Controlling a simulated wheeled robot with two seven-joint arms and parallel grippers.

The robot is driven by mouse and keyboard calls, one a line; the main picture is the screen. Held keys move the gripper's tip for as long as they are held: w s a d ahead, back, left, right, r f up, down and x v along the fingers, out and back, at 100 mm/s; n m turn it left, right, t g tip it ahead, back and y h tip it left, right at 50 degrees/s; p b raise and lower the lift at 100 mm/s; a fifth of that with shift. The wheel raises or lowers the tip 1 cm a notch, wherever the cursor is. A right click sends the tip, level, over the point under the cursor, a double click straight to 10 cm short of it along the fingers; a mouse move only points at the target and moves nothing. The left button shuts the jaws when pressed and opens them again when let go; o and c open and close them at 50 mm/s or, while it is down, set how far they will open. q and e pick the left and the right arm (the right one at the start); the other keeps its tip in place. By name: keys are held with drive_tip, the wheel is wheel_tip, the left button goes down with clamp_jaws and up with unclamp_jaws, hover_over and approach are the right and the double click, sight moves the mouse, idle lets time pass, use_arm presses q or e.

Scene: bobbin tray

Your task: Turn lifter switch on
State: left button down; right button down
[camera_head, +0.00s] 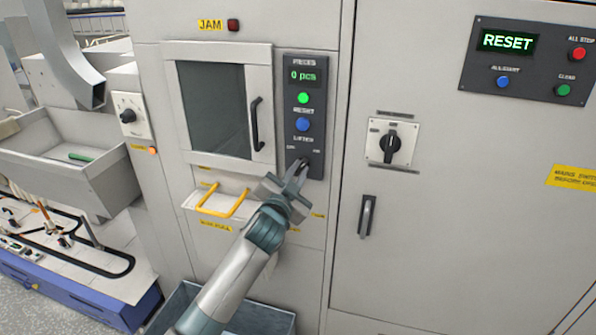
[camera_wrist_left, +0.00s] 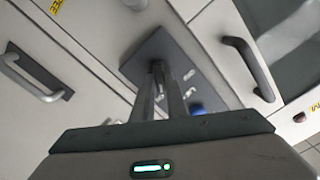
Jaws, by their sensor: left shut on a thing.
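The lifter switch (camera_head: 304,162) is at the bottom of the dark control panel (camera_head: 318,115), below the label "LIFTER". Small labels flank it, apparently "OFF" on the left and "ON" on the right. My left gripper (camera_head: 299,173) reaches up to it from below, its fingers shut on the switch's knob. In the left wrist view the two fingers (camera_wrist_left: 158,75) meet at the panel (camera_wrist_left: 150,50). The fingers hide most of the knob, so I cannot tell which way it points. My right gripper is not in view.
Above the switch are a blue button (camera_head: 303,125), a green button (camera_head: 303,98) and a display reading "0 pcs" (camera_head: 303,76). A windowed door with a black handle (camera_head: 257,124) is to the left. A yellow handle (camera_head: 222,208) sits lower left. A rotary switch (camera_head: 390,144) is to the right.

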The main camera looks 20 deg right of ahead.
use_arm(q)
drive_tip(key=shift+m, duration=0.6)
drive_tip(key=c, duration=1.8)
unclamp_jaws()
drive_tip(key=shift+o, duration=0.2)
drive_tip(key=shift+s, duration=0.1)
drive_tip(key=shift+s+a+f, duration=0.1)
drive_tip(key=shift+s+a, duration=0.25)
drive_tip(key=b+v, duration=0.4)
drive_tip(key=v, duration=1.2)
drive_tip(key=shift+b, duration=0.3)
